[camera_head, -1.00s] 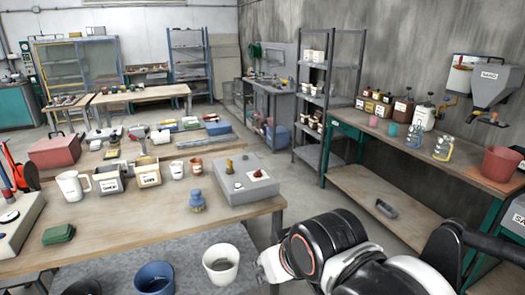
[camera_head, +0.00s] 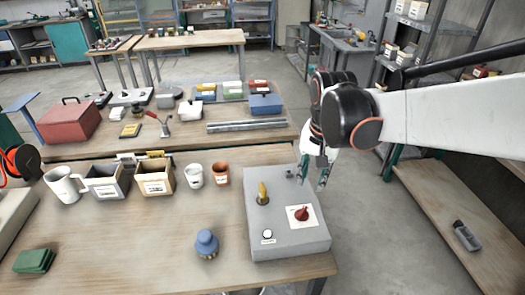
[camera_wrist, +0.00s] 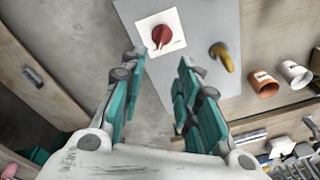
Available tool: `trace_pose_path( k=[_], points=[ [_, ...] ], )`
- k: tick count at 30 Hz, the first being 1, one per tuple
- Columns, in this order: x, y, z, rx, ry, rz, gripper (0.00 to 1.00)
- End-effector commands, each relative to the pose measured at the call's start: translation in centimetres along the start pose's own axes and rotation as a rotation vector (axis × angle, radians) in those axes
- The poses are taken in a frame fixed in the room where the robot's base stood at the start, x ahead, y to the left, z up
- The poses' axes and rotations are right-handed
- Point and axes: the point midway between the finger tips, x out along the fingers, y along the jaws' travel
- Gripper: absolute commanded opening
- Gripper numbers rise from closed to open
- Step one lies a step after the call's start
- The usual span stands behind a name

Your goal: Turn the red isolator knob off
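The red isolator knob (camera_head: 301,214) sits on a white square plate on top of a grey control box (camera_head: 283,243) at the right end of the near table. A yellow lever (camera_head: 263,194) and a white button (camera_head: 267,234) are on the same box. In the wrist view the red knob (camera_wrist: 161,36) is at the top, ahead of my fingertips, with the yellow lever (camera_wrist: 221,56) to its right. My gripper (camera_head: 323,176) hangs over the box's far right edge, fingers pointing down. In the wrist view my gripper (camera_wrist: 162,58) is open and empty, apart from the knob.
A blue knobbed object (camera_head: 207,244) stands left of the box. Two cups (camera_head: 221,174), bins (camera_head: 154,179) and a white mug (camera_head: 64,186) line the table's back. Open floor lies right of the table, before a low wooden shelf (camera_head: 440,215).

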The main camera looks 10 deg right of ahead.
Motion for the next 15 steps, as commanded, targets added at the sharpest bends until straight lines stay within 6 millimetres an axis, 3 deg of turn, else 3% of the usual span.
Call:
trace_pose_path(
  k=[6,15],
  points=[
    [1.5,-1.1,-1.8,0.095,-0.069,0.050,0.30],
    [3.9,-1.2,-2.0,0.120,-0.086,0.063,0.30]
  ],
)
